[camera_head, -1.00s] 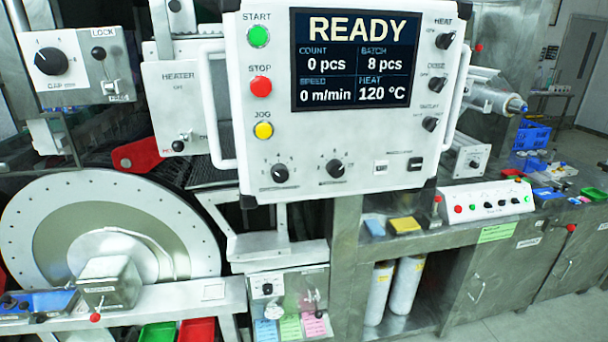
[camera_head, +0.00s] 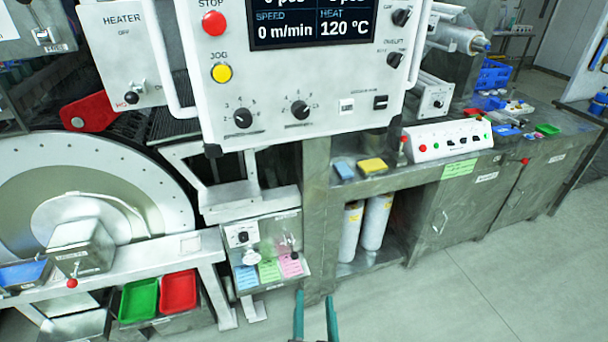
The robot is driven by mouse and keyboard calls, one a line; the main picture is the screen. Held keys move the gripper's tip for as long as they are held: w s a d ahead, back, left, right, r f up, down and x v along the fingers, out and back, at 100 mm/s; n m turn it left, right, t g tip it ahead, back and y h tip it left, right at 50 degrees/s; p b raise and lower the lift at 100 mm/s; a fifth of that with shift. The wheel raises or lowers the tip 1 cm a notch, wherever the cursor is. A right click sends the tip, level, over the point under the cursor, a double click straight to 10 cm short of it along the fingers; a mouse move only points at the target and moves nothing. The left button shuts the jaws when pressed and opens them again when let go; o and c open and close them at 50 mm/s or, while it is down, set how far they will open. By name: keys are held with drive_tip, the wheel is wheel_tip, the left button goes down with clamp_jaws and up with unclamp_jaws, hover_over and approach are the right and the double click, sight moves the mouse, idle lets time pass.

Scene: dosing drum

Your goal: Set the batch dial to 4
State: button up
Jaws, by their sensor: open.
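The white control panel (camera_head: 320,105) hangs at the top centre, with its display (camera_head: 312,22) cut off by the upper edge. Two black dials sit along its lower part: a left dial (camera_head: 243,118) and a right dial (camera_head: 300,110), each with small numbers around it. Their labels are too small to read, so I cannot tell which is the batch dial; their exact settings are also unclear. My gripper (camera_head: 316,312) shows at the bottom centre as two teal fingers, apart and empty. It appears well below the panel in the picture and touches no dial.
A yellow JOG button (camera_head: 221,73) and red STOP button (camera_head: 214,23) sit on the panel's left. White handles flank the panel. A small dosing box (camera_head: 265,255) with a knob is below it. A white button console (camera_head: 447,138) stands right. Floor (camera_head: 450,300) is clear at lower right.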

drive_tip(key=w+r+y, duration=0.1)
drive_tip(key=w+r, duration=0.5)
drive_tip(key=r, duration=0.2)
drive_tip(key=n+y, duration=0.3)
drive_tip(key=n, duration=0.1)
approach(302, 113)
drive_tip(key=shift+t, duration=0.3)
drive_tip(key=x, duration=0.8)
drive_tip(key=shift+w+f, duration=0.1)
drive_tip(key=shift+f, duration=0.1)
drive_tip(key=c, duration=1)
